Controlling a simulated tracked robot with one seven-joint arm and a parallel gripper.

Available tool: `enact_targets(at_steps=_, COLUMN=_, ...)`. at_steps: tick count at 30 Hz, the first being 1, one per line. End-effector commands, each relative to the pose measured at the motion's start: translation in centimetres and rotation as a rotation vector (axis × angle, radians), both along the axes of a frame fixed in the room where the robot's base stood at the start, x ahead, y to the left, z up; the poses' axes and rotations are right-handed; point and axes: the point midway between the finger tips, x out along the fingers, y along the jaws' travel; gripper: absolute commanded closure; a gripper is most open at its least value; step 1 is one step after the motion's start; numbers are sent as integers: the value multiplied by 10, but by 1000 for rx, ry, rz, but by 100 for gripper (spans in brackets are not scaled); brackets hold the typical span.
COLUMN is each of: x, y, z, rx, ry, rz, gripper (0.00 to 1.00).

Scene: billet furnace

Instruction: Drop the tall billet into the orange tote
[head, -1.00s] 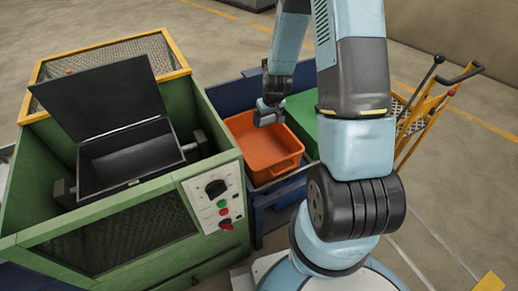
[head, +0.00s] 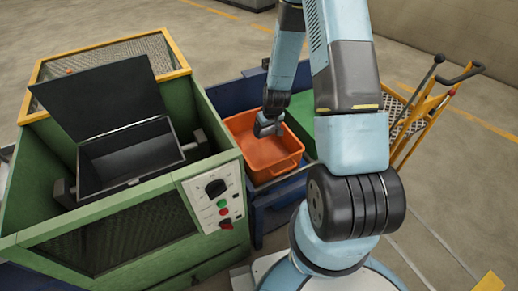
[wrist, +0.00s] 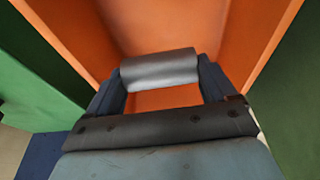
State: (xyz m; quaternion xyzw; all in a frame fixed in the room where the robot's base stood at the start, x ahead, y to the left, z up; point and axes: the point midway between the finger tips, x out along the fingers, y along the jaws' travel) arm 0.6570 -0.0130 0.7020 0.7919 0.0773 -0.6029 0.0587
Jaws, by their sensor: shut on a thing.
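The orange tote (head: 268,157) stands right of the green furnace housing in the head view. My gripper (head: 268,128) hangs over the tote's opening, in its upper part in the picture. In the wrist view, my gripper (wrist: 161,78) is shut on a grey metal cylinder, the billet (wrist: 160,66), which lies crosswise between the two fingers. The orange walls and floor of the tote (wrist: 165,28) fill the view behind it.
The green furnace (head: 110,235) with an open dark lid (head: 100,98) stands at the left, with a control panel (head: 216,203) beside the tote. A green box (head: 306,118) adjoins the tote on the right. A yellow trolley (head: 415,115) stands farther right.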

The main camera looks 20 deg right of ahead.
Motion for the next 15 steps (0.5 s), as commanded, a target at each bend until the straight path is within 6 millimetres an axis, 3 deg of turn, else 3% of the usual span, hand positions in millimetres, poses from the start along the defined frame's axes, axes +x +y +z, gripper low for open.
enact_targets(at_steps=4, x=0, y=0, z=1, rx=0, ry=-1, rz=0, gripper=82)
enact_targets(at_steps=5, x=0, y=0, z=1, rx=0, ry=-1, rz=0, gripper=14)
enact_targets(at_steps=9, x=0, y=0, z=1, rx=0, ry=-1, rz=0, gripper=1)
enact_targets(at_steps=15, x=0, y=0, z=0, rx=0, ry=1, rz=0, gripper=0)
